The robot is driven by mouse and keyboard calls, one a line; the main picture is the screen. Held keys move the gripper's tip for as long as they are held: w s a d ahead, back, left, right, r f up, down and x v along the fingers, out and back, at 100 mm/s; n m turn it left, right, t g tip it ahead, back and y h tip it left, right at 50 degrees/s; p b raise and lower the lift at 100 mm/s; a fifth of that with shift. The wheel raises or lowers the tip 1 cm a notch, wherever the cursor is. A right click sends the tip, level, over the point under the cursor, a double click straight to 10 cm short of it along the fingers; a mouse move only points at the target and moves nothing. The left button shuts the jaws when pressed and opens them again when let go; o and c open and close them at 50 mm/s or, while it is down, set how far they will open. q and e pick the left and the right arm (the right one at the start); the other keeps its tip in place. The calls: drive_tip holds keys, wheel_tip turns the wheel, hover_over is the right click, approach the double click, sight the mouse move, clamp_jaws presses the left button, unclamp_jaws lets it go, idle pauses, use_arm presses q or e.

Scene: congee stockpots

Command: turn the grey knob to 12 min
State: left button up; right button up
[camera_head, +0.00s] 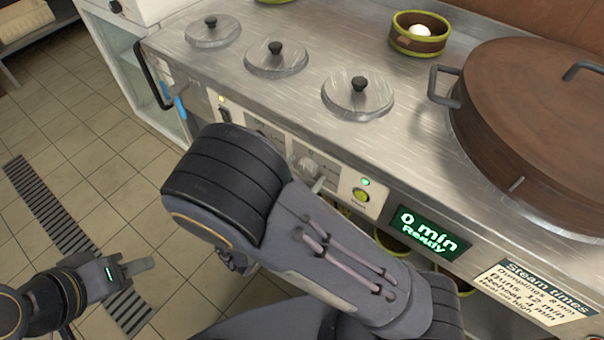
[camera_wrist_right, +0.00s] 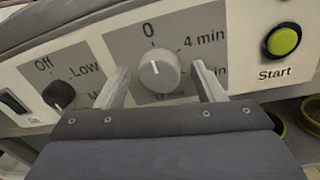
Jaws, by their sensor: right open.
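The grey knob (camera_wrist_right: 159,72) sits on the front panel between the marks 0, above it, and 4 min, to its right. Its lower marks are mostly hidden by my right gripper (camera_wrist_right: 161,84), whose two fingers stand open on either side of the knob, apart from it. In the head view the knob (camera_head: 308,169) is partly hidden behind my right arm. The green display (camera_head: 427,232) reads "0 min Ready". My left gripper (camera_head: 146,264) is at the lower left over the floor, away from the counter; its jaw state is unclear.
A black knob (camera_wrist_right: 59,95) marked Off and Low is left of the grey knob. A green Start button (camera_wrist_right: 283,41) is to the right. A large brown steamer (camera_head: 540,120), several lidded pots and a bowl (camera_head: 418,42) stand on the steel counter. A steam-times card (camera_head: 535,293) is at right.

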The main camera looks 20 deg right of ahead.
drive_tip(key=shift+c, duration=0.4)
drive_tip(key=c, duration=0.9)
